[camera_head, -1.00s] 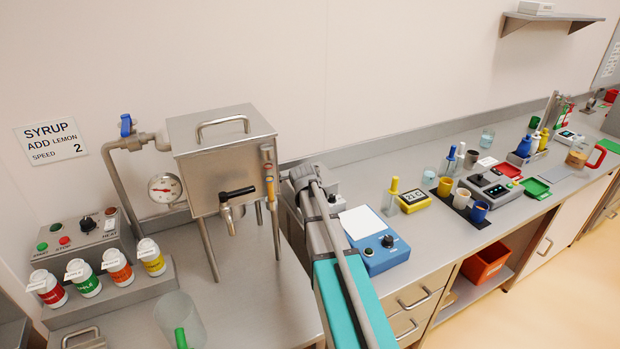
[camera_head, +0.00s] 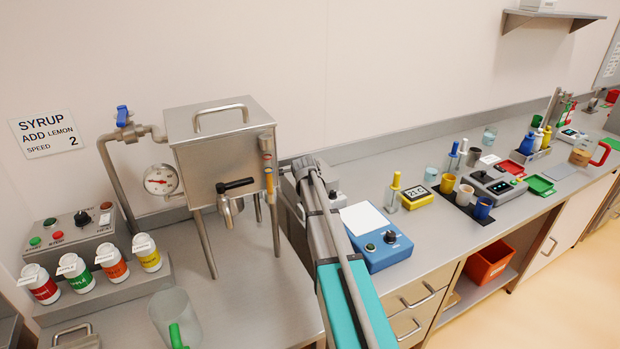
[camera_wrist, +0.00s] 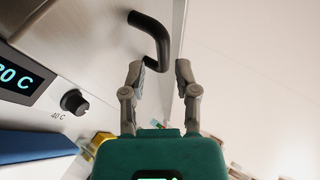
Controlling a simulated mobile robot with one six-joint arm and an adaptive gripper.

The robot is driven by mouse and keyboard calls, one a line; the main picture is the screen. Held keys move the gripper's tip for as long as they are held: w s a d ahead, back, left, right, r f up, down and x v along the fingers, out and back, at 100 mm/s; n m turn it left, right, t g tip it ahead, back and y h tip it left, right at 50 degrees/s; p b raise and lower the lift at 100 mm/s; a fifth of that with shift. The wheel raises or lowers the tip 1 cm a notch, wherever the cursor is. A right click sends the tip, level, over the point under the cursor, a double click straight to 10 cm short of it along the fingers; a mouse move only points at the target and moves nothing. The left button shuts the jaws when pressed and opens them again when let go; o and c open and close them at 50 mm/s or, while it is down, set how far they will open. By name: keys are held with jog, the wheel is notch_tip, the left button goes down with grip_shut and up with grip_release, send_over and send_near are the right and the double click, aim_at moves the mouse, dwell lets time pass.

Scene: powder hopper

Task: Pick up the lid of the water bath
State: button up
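The water bath's steel body shows in the wrist view with a lit display (camera_wrist: 20,78) and a black knob (camera_wrist: 75,101). Its lid (camera_wrist: 110,45) carries a bent black handle (camera_wrist: 160,38). My gripper (camera_wrist: 160,75) is open and empty, with the fingertips close to the near end of the handle. The handle lies just beyond the tips; whether a finger touches it I cannot tell. In the head view my arm covers most of the bath and my gripper (camera_head: 300,168).
A steel hopper (camera_head: 225,165) on legs with a black-handled tap stands left of my arm. A blue device (camera_head: 378,245) stands close on the right. A clear jug (camera_head: 172,312) stands front left. Several cups and bottles are farther right.

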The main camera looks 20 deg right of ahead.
jog(key=shift+w, duration=0.15)
jog(key=shift+b+x, duration=1.2)
jog(key=shift+x, duration=1.4)
jog(key=shift+r, duration=0.1)
grip_shut()
